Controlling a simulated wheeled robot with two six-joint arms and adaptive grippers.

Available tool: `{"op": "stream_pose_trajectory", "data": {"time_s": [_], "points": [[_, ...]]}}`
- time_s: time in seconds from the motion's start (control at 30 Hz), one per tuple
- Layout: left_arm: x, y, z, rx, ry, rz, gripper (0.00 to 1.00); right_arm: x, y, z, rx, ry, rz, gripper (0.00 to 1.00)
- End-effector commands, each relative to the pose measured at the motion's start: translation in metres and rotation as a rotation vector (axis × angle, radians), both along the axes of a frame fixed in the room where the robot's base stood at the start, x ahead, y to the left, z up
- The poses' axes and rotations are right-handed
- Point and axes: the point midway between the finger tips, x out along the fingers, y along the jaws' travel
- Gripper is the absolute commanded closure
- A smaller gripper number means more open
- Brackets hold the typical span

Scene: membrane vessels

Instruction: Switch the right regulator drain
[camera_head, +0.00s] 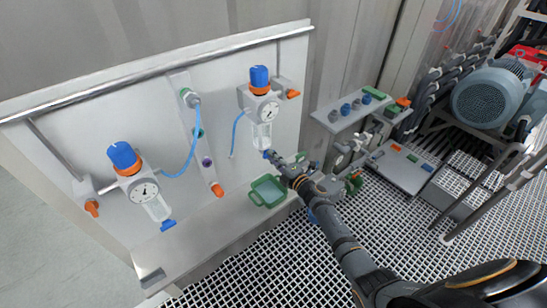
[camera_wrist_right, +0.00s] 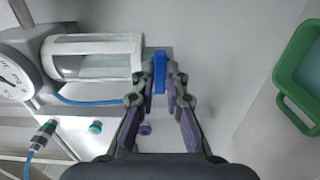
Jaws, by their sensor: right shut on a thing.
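The right regulator hangs on the wall panel in the head view, with a blue knob (camera_head: 259,77), a round gauge (camera_head: 269,111) and a clear bowl (camera_head: 262,135). Its blue drain (camera_wrist_right: 160,64) is at the end of the clear bowl in the right wrist view. My right gripper (camera_wrist_right: 161,75) is shut on this drain, with one finger on either side. In the head view my right gripper (camera_head: 276,160) reaches the bottom of the bowl and partly hides the drain. The left regulator (camera_head: 145,192) has its own blue drain (camera_head: 168,225). My left gripper is not in view.
A green tray (camera_head: 268,191) sits on the ledge close to my right gripper, and shows at the right of the wrist view (camera_wrist_right: 292,110). A blue hose (camera_head: 184,165) hangs between the regulators. A shelf (camera_head: 350,112) with small parts stands to the right.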

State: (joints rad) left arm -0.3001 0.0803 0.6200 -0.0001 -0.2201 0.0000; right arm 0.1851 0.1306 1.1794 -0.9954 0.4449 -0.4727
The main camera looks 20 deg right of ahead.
Motion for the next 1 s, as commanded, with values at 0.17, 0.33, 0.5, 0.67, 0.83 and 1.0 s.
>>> {"op": "stream_pose_trajectory", "data": {"time_s": [0.17, 0.33, 0.5, 0.67, 0.83, 1.0], "points": [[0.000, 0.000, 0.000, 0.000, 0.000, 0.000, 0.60, 0.001, 0.001, 0.002, 0.006, -0.003, 0.001, 1.00], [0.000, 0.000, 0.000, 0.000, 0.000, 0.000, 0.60, 0.001, 0.001, 0.002, 0.006, -0.003, 0.001, 1.00], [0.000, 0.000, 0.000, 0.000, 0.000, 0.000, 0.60, 0.001, 0.001, 0.002, 0.005, -0.002, 0.001, 0.65], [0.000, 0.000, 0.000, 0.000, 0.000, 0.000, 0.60, 0.001, 0.001, 0.001, 0.004, -0.002, 0.001, 0.65], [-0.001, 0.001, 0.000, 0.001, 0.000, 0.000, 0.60, -0.001, 0.000, 0.000, 0.002, 0.000, 0.000, 0.65], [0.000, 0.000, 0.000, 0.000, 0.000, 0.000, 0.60, -0.026, -0.010, -0.002, -0.001, 0.002, 0.000, 0.65]]}}
